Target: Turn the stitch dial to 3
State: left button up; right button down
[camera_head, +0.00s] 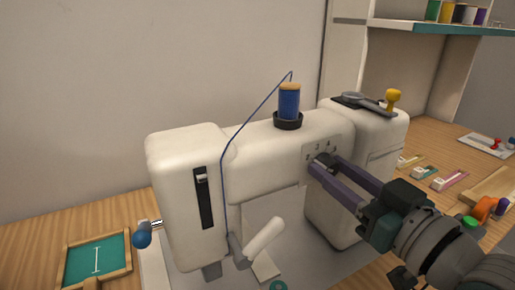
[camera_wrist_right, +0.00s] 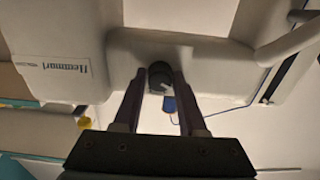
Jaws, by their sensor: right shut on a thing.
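The stitch dial (camera_head: 324,160) is a dark round knob on the front of the white sewing machine (camera_head: 262,142), near its right column. Small marks stand around it, too small to read surely. My right gripper (camera_head: 316,168) reaches it from the lower right, with its two purple fingers on the dial. In the right wrist view the dial (camera_wrist_right: 160,76) sits between the fingertips of my right gripper (camera_wrist_right: 161,80), which is shut on it. The fingers cover part of the dial, and I cannot tell its setting. My left gripper is not in view.
A blue thread spool (camera_head: 289,103) stands on top of the machine, its thread running to the left. A white lever (camera_head: 262,240) sticks out at the front. A green-lined tray (camera_head: 97,258) lies at the left. Small coloured items (camera_head: 450,180) lie on the right.

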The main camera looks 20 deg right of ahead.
dwell(0.3)
jog(key=shift+m, duration=0.7)
jog(key=shift+m+p, duration=0.4)
jog(key=shift+m, duration=2.8)
jog(key=shift+c, duration=2.4)
grip_release()
